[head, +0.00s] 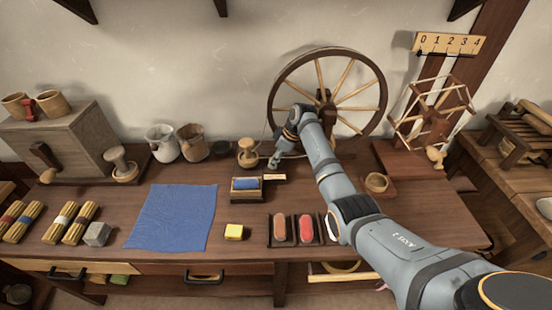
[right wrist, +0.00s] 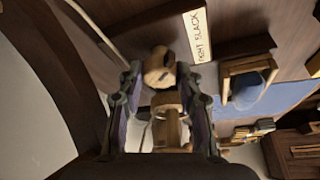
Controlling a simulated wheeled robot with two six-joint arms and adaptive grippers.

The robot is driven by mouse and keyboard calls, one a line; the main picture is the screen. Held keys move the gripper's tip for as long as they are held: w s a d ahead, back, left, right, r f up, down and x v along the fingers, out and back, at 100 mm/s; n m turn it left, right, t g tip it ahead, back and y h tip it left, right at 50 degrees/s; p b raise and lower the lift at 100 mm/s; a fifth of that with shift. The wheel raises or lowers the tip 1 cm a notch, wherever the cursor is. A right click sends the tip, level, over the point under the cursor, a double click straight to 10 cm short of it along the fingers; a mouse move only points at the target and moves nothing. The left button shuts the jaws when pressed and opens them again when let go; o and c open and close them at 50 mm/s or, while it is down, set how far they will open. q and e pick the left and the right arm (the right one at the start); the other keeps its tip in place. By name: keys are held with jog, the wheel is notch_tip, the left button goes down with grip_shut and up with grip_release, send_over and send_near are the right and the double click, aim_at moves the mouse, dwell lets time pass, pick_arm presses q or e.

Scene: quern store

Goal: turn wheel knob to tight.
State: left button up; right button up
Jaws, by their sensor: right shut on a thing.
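The spinning wheel (head: 327,52) stands at the back of the table, with a dark rim and pale spokes. My right gripper (head: 276,158) is low in front of its left side, small and partly hidden by its own arm. In the right wrist view, my right gripper (right wrist: 160,78) is shut on the pale wooden wheel knob (right wrist: 167,103), between its two fingers. A rounded wooden piece (right wrist: 158,66) shows by the fingertips. A pale label (right wrist: 204,34) reads tight and slack; it also shows in the head view (head: 274,177). The knob's exact angle is unclear. My left gripper is out of view.
A turned wooden piece (head: 247,152) stands left of the gripper. A small box with blue inside (head: 246,195) is in front. A wooden reel (head: 433,112) stands right.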

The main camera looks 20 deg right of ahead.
jog(key=shift+r+p, duration=0.15)
jog(key=shift+p, duration=0.45)
jog(key=m+h+p, duration=0.1)
jog(key=m+p, duration=0.2)
jog(key=p, duration=0.1)
jog(key=m+t+h+p, duration=0.1)
jog(key=m+p, duration=0.2)
jog(key=p, duration=0.2)
jog(key=shift+s+a+r+m, duration=0.1)
jog(key=shift+s+a+m, duration=0.1)
jog(key=shift+m, duration=0.2)
jog(key=m+h+p, duration=0.1)
jog(key=m+p, duration=0.1)
jog(key=shift+m+t, duration=0.4)
jog(key=shift+w+a+f+m+h+p, duration=0.1)
jog(key=shift+f+m+h+p, duration=0.15)
jog(key=shift+m+h, duration=0.45)
jog(key=shift+m, duration=1)
jog(key=shift+a+f+m+h+b, duration=0.15)
jog(key=shift+m+h+b, duration=0.45)
jog(key=shift+m, duration=0.6)
jog(key=shift+m+g+h+b, duration=0.4)
jog(key=shift+m+g+b, duration=0.25)
jog(key=shift+m, duration=0.55)
